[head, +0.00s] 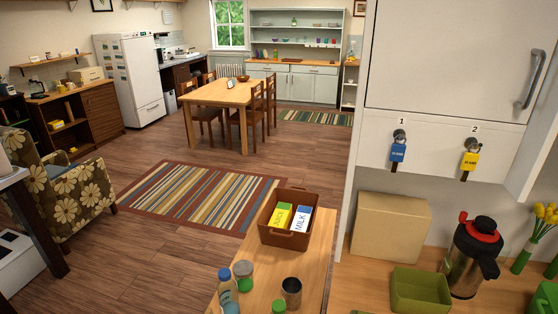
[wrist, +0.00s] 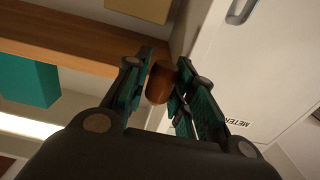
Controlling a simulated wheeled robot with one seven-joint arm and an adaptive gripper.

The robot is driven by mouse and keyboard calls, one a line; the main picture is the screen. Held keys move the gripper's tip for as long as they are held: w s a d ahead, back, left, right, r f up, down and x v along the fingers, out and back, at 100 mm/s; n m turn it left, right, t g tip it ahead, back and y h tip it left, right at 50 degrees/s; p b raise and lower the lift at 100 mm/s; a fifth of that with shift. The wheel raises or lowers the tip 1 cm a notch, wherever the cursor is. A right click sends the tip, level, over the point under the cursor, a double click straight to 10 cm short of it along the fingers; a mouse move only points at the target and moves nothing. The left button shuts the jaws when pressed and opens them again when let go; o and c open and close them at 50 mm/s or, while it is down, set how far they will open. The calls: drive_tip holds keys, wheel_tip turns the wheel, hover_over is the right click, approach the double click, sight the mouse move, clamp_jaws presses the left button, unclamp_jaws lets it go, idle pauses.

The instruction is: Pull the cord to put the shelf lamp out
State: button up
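My gripper (wrist: 164,72) shows only in the wrist view. Its two dark green-padded fingers are drawn close together around a small brown-red cylinder, which looks like the cord's end pull (wrist: 160,84). The pads appear to touch it on both sides. The cord itself cannot be made out. A bright white strip (wrist: 28,126) at the left of the wrist view looks like the lit shelf lamp. Neither the lamp, the cord nor my gripper can be seen in the head view.
A wooden shelf board (wrist: 75,42) and a teal block (wrist: 28,82) lie left of the fingers. A flask (head: 470,265) and box (head: 390,225) stand on the counter.

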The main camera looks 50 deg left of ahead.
clamp_jaws()
drive_tip(key=shift+f, duration=0.1)
drive_tip(key=shift+f+b, duration=1.3)
drive_tip(key=shift+b, duration=0.05)
drive_tip(key=shift+r, duration=0.15)
drive_tip(key=shift+r+p, duration=0.9)
drive_tip(key=shift+r, duration=0.35)
drive_tip(key=o, duration=0.9)
unclamp_jaws()
